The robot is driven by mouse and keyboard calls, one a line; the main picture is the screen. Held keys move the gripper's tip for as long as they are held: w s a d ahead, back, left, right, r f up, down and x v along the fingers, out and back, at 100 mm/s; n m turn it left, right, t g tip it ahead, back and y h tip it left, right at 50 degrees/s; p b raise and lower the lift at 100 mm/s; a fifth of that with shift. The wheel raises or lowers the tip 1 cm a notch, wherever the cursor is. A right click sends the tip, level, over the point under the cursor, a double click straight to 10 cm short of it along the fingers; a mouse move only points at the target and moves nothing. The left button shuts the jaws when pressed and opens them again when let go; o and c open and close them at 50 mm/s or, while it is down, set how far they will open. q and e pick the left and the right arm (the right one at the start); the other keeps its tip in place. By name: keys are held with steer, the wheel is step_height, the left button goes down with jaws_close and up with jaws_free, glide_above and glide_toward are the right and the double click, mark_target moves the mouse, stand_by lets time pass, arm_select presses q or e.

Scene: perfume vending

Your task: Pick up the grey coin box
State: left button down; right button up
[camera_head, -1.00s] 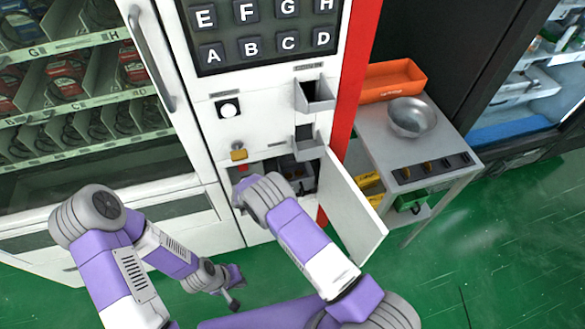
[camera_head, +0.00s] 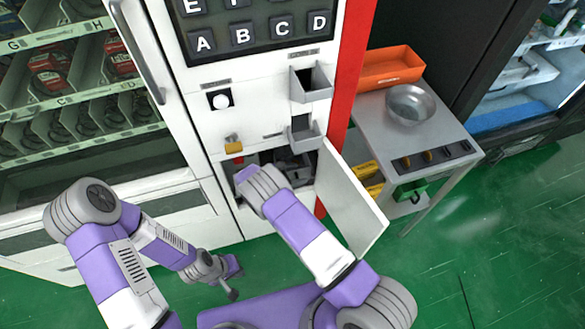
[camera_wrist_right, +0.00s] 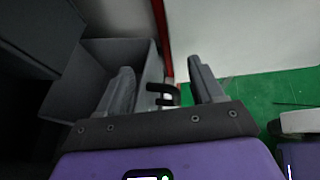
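The grey coin box (camera_head: 287,170) is in the dark open compartment low on the white machine, partly hidden in the head view. In the right wrist view the open-topped grey box (camera_wrist_right: 83,98) fills the left side. My right gripper (camera_wrist_right: 165,80) is open there, fingers wide apart. Its left finger overlaps the box's interior and its right finger is outside, beyond the box's right wall. A black handle-like part (camera_wrist_right: 163,93) shows between the fingers. In the head view the right fingers are hidden in the compartment. My left gripper (camera_head: 230,279) hangs low over the floor; its opening is unclear.
The compartment's white door (camera_head: 350,205) stands open on the right. A yellow padlock (camera_head: 233,147) and a small grey chute (camera_head: 305,131) are above the opening. Right of the machine, a metal table (camera_head: 370,128) carries a bowl (camera_head: 410,104) and an orange tray (camera_head: 390,68).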

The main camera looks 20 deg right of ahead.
jaws_close()
stand_by(0.3)
stand_by(1.1)
